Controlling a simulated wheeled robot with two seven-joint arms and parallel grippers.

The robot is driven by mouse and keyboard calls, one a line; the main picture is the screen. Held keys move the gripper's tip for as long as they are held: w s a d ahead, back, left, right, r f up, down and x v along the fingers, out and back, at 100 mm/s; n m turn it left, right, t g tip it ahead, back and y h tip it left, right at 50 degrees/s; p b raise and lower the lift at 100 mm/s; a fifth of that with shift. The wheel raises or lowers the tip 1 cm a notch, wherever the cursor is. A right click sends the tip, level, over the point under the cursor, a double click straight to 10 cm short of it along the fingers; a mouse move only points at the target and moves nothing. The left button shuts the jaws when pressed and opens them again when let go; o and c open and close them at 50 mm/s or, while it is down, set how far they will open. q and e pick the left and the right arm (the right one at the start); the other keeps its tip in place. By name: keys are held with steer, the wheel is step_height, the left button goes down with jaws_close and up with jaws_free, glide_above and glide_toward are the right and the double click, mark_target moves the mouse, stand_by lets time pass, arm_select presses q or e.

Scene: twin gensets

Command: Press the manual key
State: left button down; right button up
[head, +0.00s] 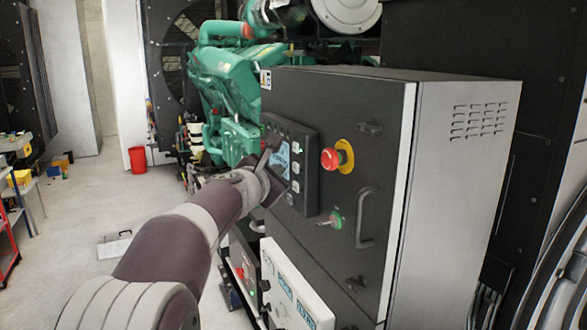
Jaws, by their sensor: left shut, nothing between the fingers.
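The control panel (308,179) is a dark module on the front of the black cabinet, with a lit bluish screen (284,160) and several small pale keys (295,167) to the right of and below the screen. I cannot read the key labels, so I cannot tell which is the manual key. My left gripper (270,154) is shut and empty, in front of the screen's left part. It hides the panel's lower left. I cannot tell whether its tips touch the panel. My right gripper is out of view.
A green engine (232,85) stands behind.

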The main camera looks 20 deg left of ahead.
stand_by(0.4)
arm_select(q)
steer(key=shift+w+d, duration=0.3)
steer(key=shift+w, duration=0.05)
steer(key=shift+w+d, duration=0.3)
stand_by(0.8)
steer(key=shift+a, duration=0.1)
steer(key=shift+s+a, duration=0.5)
steer(key=shift+s, duration=0.2)
steer(key=s+a, duration=0.2)
steer(key=s+a+b, duration=0.1)
steer(key=s+a, duration=0.1)
steer(key=shift+s, duration=0.25)
